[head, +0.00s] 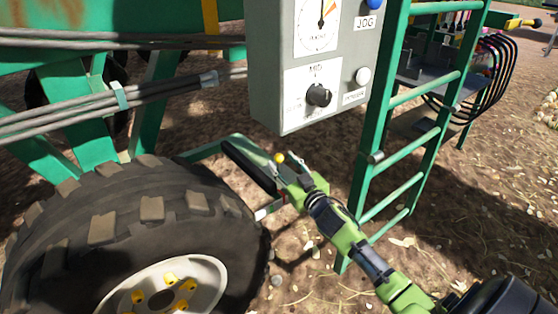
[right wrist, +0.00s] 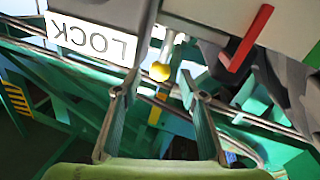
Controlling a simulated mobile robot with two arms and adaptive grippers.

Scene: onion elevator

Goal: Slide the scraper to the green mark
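My right gripper (head: 290,162) is in the middle of the head view, below the grey control box and beside the big tyre. In the right wrist view its two fingers (right wrist: 158,92) stand apart with nothing between them. A yellow knob (head: 279,158) shows at the fingertips; in the right wrist view it (right wrist: 160,71) sits just beyond the gap between them, on a thin metal rod. I cannot tell whether the knob belongs to the scraper. I cannot pick out the scraper or a green mark for certain. A red pointer-like strip (right wrist: 250,38) shows at the upper right. My left gripper is not in view.
The grey control box (head: 283,110) with a dial and knob hangs above my gripper. A large tyre (head: 110,220) stands at left, a green ladder (head: 395,150) at right. A white LOCK label (right wrist: 92,40) is turned over in the wrist view. Bare ground lies below.

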